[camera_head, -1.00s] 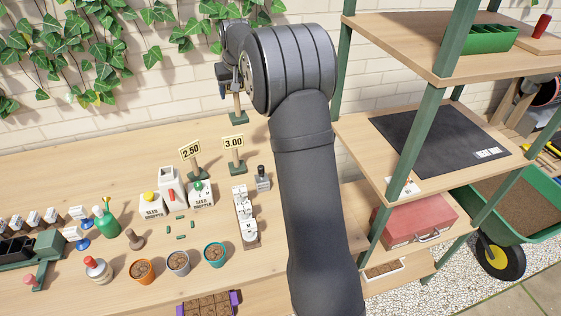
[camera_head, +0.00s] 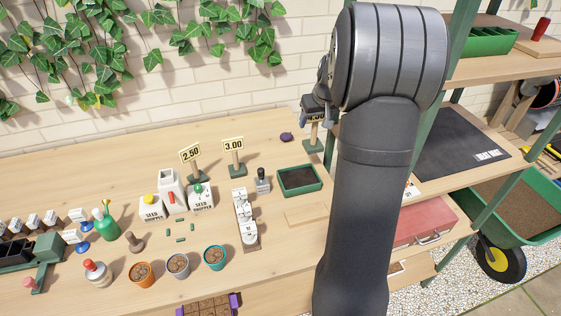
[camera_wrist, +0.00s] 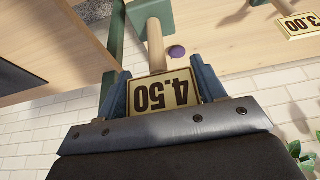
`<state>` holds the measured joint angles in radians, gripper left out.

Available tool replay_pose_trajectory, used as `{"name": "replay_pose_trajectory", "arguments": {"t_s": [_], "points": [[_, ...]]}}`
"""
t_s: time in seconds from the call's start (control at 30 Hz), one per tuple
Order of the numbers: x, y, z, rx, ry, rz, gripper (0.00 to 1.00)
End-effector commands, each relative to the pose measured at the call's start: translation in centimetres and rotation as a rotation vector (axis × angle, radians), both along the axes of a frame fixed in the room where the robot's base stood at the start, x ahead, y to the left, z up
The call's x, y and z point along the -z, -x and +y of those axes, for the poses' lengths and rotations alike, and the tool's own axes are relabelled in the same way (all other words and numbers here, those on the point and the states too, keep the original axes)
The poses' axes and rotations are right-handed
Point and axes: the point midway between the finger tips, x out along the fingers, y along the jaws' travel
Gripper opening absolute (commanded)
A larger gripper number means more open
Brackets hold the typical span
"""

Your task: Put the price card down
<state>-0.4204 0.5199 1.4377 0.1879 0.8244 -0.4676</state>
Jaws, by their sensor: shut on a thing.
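The price card (camera_wrist: 163,94) reads 4.50 and is upside down in the wrist view, between the two blue fingers of my gripper (camera_wrist: 163,88). Its wooden post (camera_wrist: 155,45) runs to a green base (camera_wrist: 150,12), partly cut off by the frame edge. In the head view my gripper (camera_head: 316,108) is shut on the card near the bench's back right, beside the shelf. The card's post and green base (camera_head: 313,146) hang below it, looking upright. I cannot tell whether the base touches the bench.
Cards reading 2.50 (camera_head: 190,153) and 3.00 (camera_head: 233,145) stand to the left. A purple object (camera_head: 286,137) lies close by on the bench. A green tray (camera_head: 300,180) of soil and a wooden board (camera_head: 306,215) are in front. A green shelf post is close on the right.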

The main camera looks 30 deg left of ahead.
Motion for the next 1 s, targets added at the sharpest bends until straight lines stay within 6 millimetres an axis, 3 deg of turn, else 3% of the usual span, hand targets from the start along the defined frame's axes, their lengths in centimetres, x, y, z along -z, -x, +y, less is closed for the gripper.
{"name": "replay_pose_trajectory", "arguments": {"t_s": [0.13,0.53,0.77,1.0], "points": [[1.5,0.2,1.9,-0.004,0.0,0.001,0.19],[6.5,0.7,10.3,-0.003,-0.001,-0.001,0.19],[7.6,0.8,11.7,0.0,-0.001,-0.001,0.19],[10.8,0.8,11.6,0.0,-0.001,0.001,0.19]]}}
